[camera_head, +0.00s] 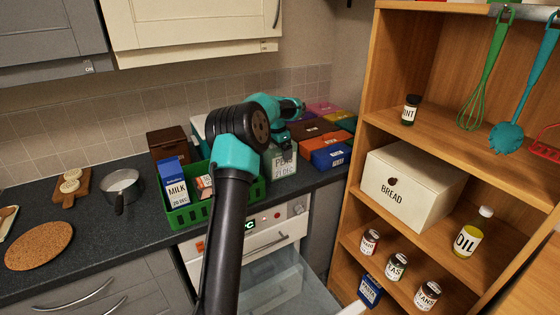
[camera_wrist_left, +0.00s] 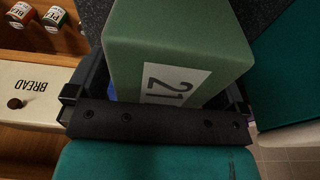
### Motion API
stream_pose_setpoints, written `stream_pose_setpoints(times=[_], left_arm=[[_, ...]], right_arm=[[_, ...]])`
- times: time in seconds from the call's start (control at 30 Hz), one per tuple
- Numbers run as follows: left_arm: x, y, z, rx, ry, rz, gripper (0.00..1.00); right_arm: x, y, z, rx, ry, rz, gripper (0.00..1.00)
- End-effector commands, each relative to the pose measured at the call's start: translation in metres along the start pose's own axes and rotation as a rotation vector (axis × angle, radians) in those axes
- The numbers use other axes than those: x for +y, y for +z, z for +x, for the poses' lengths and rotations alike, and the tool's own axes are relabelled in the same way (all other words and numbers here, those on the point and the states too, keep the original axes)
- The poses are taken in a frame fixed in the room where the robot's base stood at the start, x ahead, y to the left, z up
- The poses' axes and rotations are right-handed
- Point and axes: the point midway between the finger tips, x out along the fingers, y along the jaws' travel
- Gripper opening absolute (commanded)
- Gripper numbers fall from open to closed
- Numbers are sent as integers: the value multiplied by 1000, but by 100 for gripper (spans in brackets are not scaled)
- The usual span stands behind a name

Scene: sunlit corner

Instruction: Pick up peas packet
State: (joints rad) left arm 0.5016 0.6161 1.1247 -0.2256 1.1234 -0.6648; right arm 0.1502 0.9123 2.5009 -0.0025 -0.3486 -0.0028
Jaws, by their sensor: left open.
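The peas packet (camera_head: 284,166) is a pale green box with a white label. It stands on the dark counter, between the green crate and the coloured boxes. My left gripper (camera_head: 284,143) is right above it, open, and hides its top. In the left wrist view the packet (camera_wrist_left: 178,45) fills the middle, with part of its label showing "21". The dark fingers of the gripper (camera_wrist_left: 160,95) lie on either side of it. I cannot tell whether they touch it. My right gripper is not in view.
A green crate (camera_head: 188,216) holding a milk carton (camera_head: 175,185) is left of the packet. Flat coloured boxes (camera_head: 331,156) lie to its right. A wooden shelf (camera_head: 372,130) with a bread bin (camera_head: 412,188) stands further right. A pan (camera_head: 122,186) is on the left counter.

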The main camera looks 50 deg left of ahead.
Motion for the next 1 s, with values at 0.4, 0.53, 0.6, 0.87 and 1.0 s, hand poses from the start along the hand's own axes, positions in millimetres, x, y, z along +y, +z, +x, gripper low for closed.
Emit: stream_pose_setpoints(times=[0.4, 0.53, 0.6, 0.87, 1.0], left_arm=[[0, 1, 5, -1, 0, 0, 99], [0, 1, 5, 0, 0, 0, 99], [0, 1, 5, 0, 0, 0, 99], [0, 1, 5, 0, 0, 0, 83], [0, 1, 5, 0, 0, 0, 69]], right_arm=[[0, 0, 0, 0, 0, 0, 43], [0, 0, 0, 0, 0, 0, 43], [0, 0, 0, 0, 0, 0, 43], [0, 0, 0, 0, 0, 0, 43], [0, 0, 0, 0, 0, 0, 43]])
